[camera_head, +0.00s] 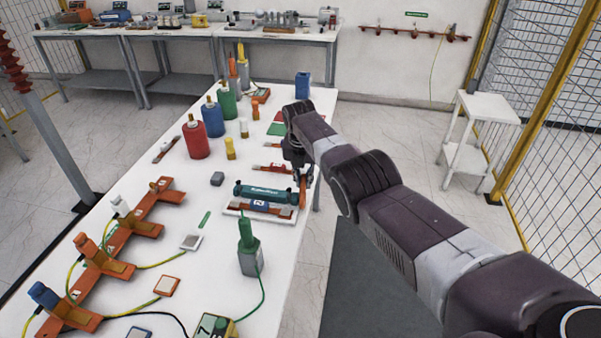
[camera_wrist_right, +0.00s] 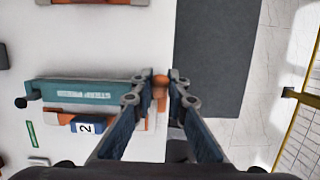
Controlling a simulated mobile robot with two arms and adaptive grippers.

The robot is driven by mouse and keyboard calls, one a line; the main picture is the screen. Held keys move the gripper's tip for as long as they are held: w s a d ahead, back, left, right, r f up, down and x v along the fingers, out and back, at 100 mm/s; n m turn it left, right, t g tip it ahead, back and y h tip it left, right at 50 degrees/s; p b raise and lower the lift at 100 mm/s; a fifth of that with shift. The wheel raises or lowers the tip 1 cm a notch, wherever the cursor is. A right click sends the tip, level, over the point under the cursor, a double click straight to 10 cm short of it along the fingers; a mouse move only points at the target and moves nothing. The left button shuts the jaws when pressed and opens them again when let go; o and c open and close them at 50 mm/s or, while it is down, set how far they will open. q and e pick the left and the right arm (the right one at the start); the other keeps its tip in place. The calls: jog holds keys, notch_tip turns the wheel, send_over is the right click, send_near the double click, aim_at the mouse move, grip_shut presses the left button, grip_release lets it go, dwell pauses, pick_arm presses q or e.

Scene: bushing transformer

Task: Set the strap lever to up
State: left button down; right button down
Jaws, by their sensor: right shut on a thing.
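The strap unit has a teal bar (camera_head: 265,193) with white lettering, lying on a white base plate at the table's right edge. The bar also shows in the wrist view (camera_wrist_right: 85,92). An orange lever (camera_head: 303,190) stands at the bar's right end. In the wrist view its round orange knob (camera_wrist_right: 160,80) sits between my right fingertips. My right gripper (camera_head: 299,174) comes down over this end and is shut on the lever; in the wrist view the gripper (camera_wrist_right: 160,85) hides part of its shaft. My left gripper is not in view.
A blue block marked 2 (camera_head: 260,205) sits just in front of the bar. A grey block with a green top (camera_head: 249,255) stands nearer. Red, blue and green cylinders (camera_head: 196,140) stand farther back. The floor right of the table has a dark mat (camera_head: 355,290).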

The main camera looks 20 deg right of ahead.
dwell(0.3)
jog(key=c, duration=1.9)
grip_release()
jog(key=shift+w+f, duration=0.1)
jog(key=shift+r, duration=0.75)
jog(key=v, duration=1)
jog(key=shift+r, duration=0.25)
